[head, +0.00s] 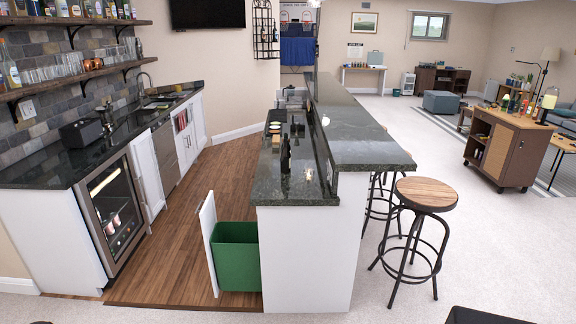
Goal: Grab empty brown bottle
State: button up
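A dark bottle (285,155) stands upright on the lower dark stone counter of the bar, near its front end. It looks nearly black, and I cannot tell from here whether it is brown or empty. Several small bottles (515,103) stand on top of the wooden cart at the right, too small to tell apart. My gripper is not in view.
The bar's raised ledge (360,145) runs along the right of the lower counter (270,185). A green bin (236,257) sits at the bar's near end. A round stool (425,194) stands to the right. Pale floor is clear between stool and cart (503,150).

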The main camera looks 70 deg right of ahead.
aim_at(286, 155)
jog(key=u, duration=0.25)
jog(key=k, duration=0.4)
jog(key=z, duration=2.95)
jog(key=i, duration=1)
jog(key=u, duration=0.05)
